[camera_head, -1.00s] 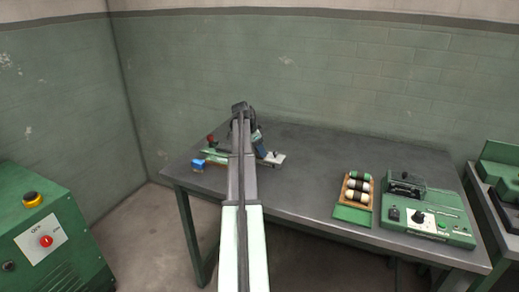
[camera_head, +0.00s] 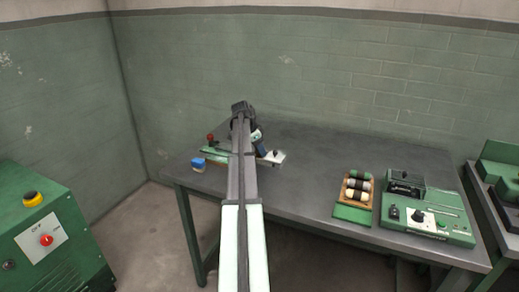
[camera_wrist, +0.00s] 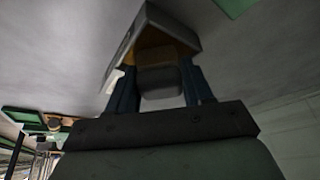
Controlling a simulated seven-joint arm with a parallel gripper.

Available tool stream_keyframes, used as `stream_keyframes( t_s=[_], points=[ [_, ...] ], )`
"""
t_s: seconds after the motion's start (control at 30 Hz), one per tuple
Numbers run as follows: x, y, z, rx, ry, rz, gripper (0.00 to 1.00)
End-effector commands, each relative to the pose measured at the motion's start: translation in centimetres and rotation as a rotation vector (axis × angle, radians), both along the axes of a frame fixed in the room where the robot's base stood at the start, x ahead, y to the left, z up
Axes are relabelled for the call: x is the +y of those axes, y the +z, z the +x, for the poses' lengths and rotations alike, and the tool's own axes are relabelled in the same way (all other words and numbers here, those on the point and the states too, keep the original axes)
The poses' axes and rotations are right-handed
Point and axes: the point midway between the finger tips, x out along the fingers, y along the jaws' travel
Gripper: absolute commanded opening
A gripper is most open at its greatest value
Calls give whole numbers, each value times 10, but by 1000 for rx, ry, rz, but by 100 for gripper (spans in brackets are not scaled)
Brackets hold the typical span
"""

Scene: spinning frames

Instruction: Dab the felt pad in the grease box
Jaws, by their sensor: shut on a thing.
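In the wrist view my gripper (camera_wrist: 158,78) is shut on a grey, rounded block (camera_wrist: 161,92), apparently the felt pad's holder. A tan part (camera_wrist: 155,56) lies just beyond it, perhaps the felt. The grease box (camera_wrist: 184,26), grey-walled with an amber inside, stands right in front of the fingertips. The pad end overlaps its opening; I cannot tell whether it touches the grease. In the head view my gripper (camera_head: 255,138) is partly hidden behind my arm, low over the left part of the table.
The dark table (camera_head: 310,185) has clear room in its middle. A pale plate with a black knob (camera_head: 275,156) lies right of my gripper. A blue block (camera_head: 198,164) and a red knob (camera_head: 210,138) are left. A spool rack (camera_head: 353,211) and green device (camera_head: 443,229) stand right.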

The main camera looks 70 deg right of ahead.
Motion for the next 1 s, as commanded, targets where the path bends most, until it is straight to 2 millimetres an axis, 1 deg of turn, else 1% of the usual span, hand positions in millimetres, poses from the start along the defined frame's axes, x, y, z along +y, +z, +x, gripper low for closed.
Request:
stream_keyframes(
  t_s=[0.17,0.33,1.0],
  points=[
    [1,-2,0,-1,-1,3,26],
    [1,2,0,-1,-1,3,26],
    [0,44,0,0,0,1,26]
  ],
)
